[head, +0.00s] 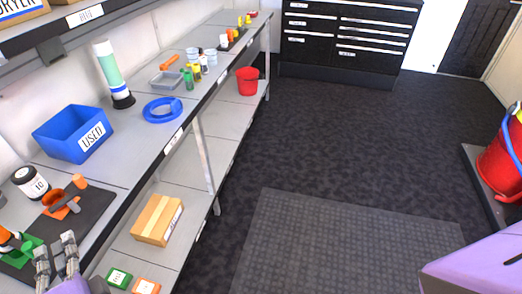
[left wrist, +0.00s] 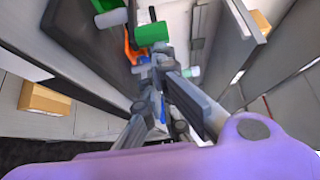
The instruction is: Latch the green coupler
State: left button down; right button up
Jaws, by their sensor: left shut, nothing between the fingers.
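The green coupler (head: 28,247) is at the lower left edge of the head view, on a green plate on a dark mat (head: 98,208). An orange part stands beside it, cut off by the picture edge. In the left wrist view the green coupler shows as a green cylinder (left wrist: 151,33) near the orange lever (left wrist: 131,48). My left gripper (head: 56,246) is shut and empty, just right of the green coupler. It also shows in the left wrist view (left wrist: 158,58), close by the cylinder and lever; I cannot tell whether it touches them. My right gripper is not in view.
An orange coupler (head: 62,207) sits farther back on the same mat, beside a black-and-white jar (head: 30,183). A cardboard box (head: 150,220) is on the lower shelf.

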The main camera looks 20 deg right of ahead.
pick_arm(q)
jog(key=shift+s+a+f, duration=0.1)
jog(key=shift+s+a, duration=0.15)
jog(key=shift+a, duration=0.35)
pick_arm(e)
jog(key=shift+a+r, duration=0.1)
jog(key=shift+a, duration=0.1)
pick_arm(q)
jog(key=shift+w+d, duration=0.1)
jog(key=shift+d, duration=0.05)
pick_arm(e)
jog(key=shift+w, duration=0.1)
pick_arm(q)
notch_tip(320, 180, up, 10)
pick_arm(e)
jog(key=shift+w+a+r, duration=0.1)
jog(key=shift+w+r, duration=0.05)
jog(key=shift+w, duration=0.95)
